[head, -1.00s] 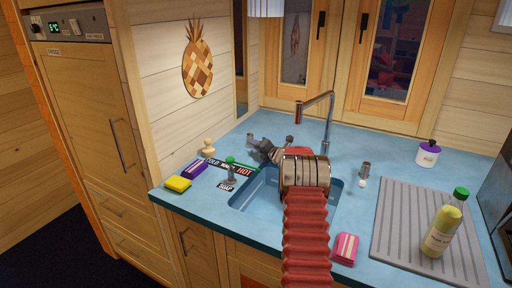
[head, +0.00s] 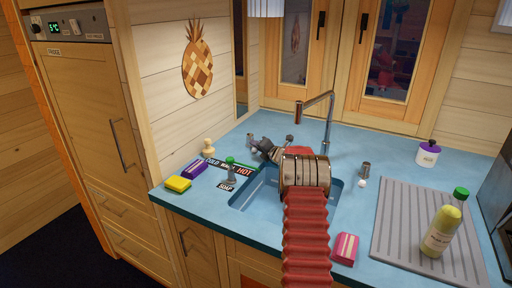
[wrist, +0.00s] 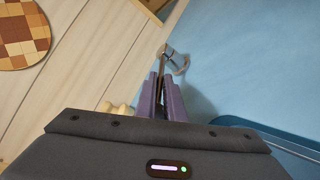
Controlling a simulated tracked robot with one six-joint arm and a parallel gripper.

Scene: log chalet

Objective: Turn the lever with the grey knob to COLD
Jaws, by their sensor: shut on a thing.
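My gripper (wrist: 162,98) reaches over the counter beyond the sink; its two purple fingers are closed around a thin bar, which appears to be the lever with the grey knob (wrist: 164,62). In the head view my gripper (head: 256,146) is small and dark beside the back left wall. The strip marked COLD, WARM and HOT (head: 228,166) lies left of it, with COLD at the left end and HOT at the right. The gripper and arm hide part of the lever, so its exact setting is unclear.
A green-knobbed lever (head: 230,160) stands by the strip, near the SOAP label (head: 225,187). A wooden knob-shaped object (head: 208,146), a purple box (head: 194,169) and a yellow sponge (head: 178,184) are at left. The tall tap (head: 328,125) rises behind the sink (head: 258,190).

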